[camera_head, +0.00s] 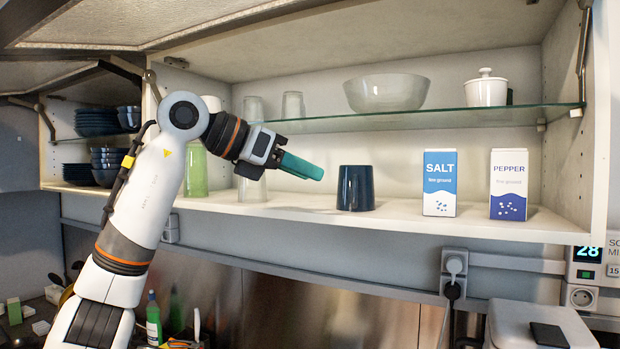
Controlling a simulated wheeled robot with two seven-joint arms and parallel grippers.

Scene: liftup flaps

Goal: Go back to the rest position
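My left arm reaches up from the lower left. My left gripper (303,167), with teal fingers, is in front of the open cabinet, just below the glass shelf (430,117). It points right, towards a dark blue cup (356,188) standing upside down or upright, I cannot tell which, on the lower board. A gap shows between the fingertips and the cup. The fingers overlap in this view, so their opening does not show. Nothing is visibly held. My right gripper is not in view. The raised cabinet flap (170,22) is overhead.
Salt (440,182) and pepper (508,184) boxes stand right of the cup. A glass bowl (387,92) and white lidded pot (486,90) are on the glass shelf. A green glass (195,170) is behind my arm. A flap hinge arm (584,55) is at right.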

